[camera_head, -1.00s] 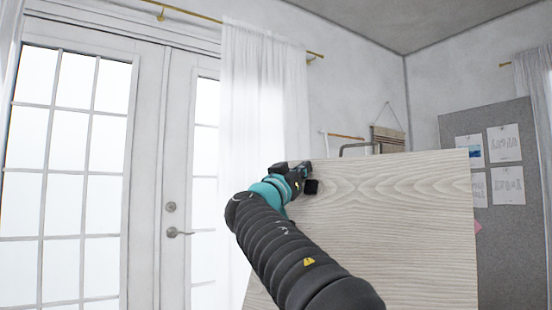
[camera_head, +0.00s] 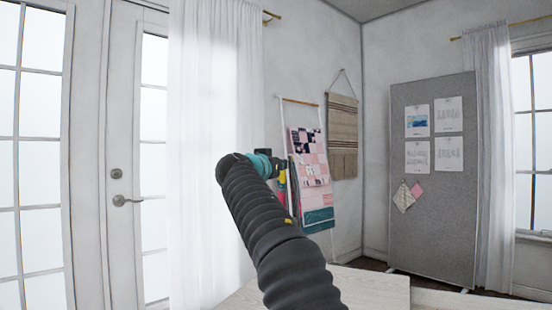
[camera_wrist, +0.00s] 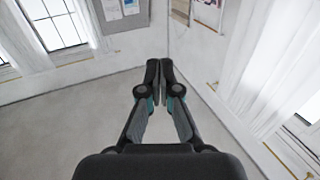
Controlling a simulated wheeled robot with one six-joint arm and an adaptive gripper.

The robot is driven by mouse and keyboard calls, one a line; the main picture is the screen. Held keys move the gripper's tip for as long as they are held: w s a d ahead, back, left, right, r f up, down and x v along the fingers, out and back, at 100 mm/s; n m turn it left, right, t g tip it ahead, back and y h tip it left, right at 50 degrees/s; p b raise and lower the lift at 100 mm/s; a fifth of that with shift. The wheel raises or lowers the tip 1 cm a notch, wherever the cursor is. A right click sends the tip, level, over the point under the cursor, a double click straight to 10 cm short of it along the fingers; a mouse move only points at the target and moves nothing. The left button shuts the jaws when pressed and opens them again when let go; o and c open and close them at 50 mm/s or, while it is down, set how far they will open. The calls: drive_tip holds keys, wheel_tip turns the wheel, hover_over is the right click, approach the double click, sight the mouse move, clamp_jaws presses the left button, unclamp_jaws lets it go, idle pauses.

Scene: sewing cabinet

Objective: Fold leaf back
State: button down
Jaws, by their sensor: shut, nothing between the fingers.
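The pale wood-grain leaf (camera_head: 375,286) shows at the bottom of the head view, low and seemingly close to flat. Its near part is cut off by the frame and partly hidden by my arm. My gripper (camera_wrist: 159,80) shows in the wrist view with its two fingers together and nothing between them. In the head view my gripper is mostly hidden behind my arm, above and apart from the leaf. The leaf does not show in the wrist view.
Another pale surface (camera_head: 470,300) lies right of the leaf. A quilt rack (camera_head: 310,165) stands behind my arm, and a grey pinboard (camera_head: 440,230) stands at the back right. Glazed doors (camera_head: 125,150) and a white curtain (camera_head: 210,120) are at left. The air around my gripper looks clear.

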drive_tip(key=w+d+f+g+p, duration=0.1)
drive_tip(key=w+d+f, duration=0.2)
drive_tip(key=w+f, duration=0.5)
drive_tip(key=shift+w+d+f+g+y, duration=0.3)
drive_tip(key=shift+w+d+f, duration=0.1)
drive_tip(key=shift+f, duration=0.5)
drive_tip(key=shift+s, duration=0.1)
